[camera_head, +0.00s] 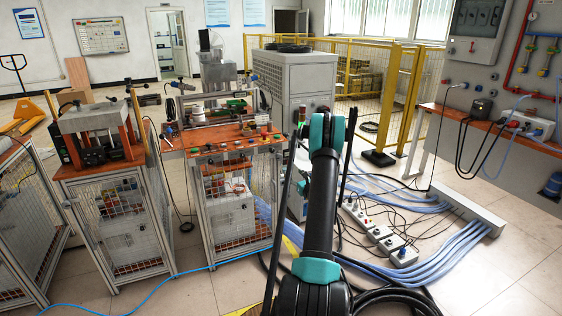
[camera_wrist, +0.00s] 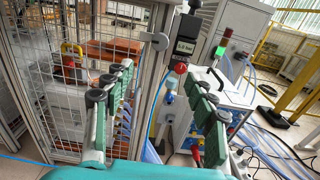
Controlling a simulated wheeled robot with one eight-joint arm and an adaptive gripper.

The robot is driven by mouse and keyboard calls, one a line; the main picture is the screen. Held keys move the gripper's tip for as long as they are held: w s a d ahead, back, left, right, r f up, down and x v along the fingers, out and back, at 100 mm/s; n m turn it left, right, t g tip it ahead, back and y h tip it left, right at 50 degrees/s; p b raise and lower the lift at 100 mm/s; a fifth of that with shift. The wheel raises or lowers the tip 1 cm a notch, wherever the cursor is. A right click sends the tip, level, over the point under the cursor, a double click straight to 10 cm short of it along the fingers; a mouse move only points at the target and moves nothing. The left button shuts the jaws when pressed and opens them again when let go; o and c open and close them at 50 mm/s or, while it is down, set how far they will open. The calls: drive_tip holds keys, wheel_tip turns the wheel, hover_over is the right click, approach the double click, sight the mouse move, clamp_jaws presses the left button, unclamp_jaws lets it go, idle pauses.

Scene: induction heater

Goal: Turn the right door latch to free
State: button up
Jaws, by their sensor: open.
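My gripper (camera_wrist: 157,80) is open in the wrist view, its two green and black fingers spread apart with nothing between them. The gripper is apart from the latch. In the head view my arm hides my gripper, and I cannot make out the latch. The mesh-sided heater stand (camera_head: 228,190) shows left of my arm.
Another mesh stand (camera_head: 120,220) is at the left. Blue hoses (camera_head: 440,250) and a power strip (camera_head: 375,232) lie on the floor at the right.

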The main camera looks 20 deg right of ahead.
sight(280, 158)
drive_tip(key=w, duration=1.7)
drive_tip(key=shift+w+a, duration=0.1)
drive_tip(key=shift+a, duration=0.15)
drive_tip(key=c, duration=1.1)
drive_tip(key=shift+c, duration=0.2)
